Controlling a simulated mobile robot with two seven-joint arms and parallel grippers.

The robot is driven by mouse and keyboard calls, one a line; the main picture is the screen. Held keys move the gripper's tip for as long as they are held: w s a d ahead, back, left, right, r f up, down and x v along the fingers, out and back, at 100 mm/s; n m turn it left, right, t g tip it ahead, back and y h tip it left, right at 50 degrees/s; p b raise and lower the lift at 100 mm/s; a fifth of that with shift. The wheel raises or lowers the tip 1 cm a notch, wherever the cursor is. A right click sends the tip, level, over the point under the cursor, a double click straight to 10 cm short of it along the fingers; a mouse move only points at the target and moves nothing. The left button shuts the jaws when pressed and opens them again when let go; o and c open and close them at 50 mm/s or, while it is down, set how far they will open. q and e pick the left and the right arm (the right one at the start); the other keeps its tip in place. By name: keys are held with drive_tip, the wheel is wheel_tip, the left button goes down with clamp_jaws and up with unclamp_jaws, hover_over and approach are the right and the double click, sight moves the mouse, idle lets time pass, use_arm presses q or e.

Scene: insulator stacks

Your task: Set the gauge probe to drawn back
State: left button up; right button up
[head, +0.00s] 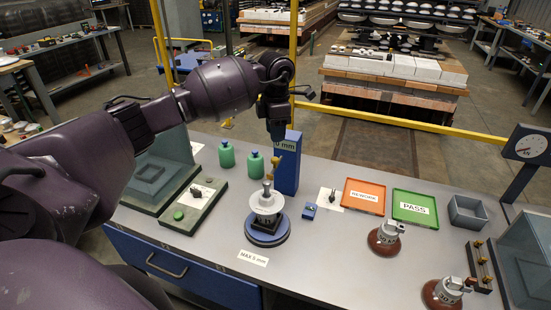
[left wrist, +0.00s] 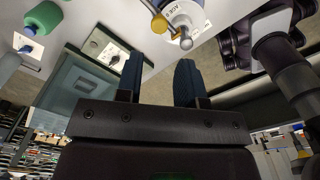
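The gauge's blue post (head: 287,172) stands on the bench, with "0 mm" on its top face. A brass probe part (head: 275,162) is at its front left side, above a white disc insulator (head: 266,201) on a round blue base (head: 267,231). I cannot tell whether the probe touches the insulator. My left gripper (head: 278,122) hangs just above the post, fingers down. In the left wrist view its fingers (left wrist: 160,62) are apart with nothing between them; the insulator (left wrist: 184,12) and brass part (left wrist: 159,25) lie beyond them. My right gripper is not in view.
Two green bottles (head: 227,155) stand left of the post, near a green board (head: 191,207). An orange REWORK tray (head: 364,197) and green PASS tray (head: 414,209) lie right, with brown insulators (head: 384,240) in front. A "MAX 5 mm" card (head: 254,257) lies near the front edge.

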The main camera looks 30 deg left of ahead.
sight(275, 158)
use_arm(q)
wheel_tip(275, 158, down, 10)
drive_tip(key=shift+r+p, duration=0.1)
drive_tip(key=shift+p, duration=0.55)
clamp_jaws()
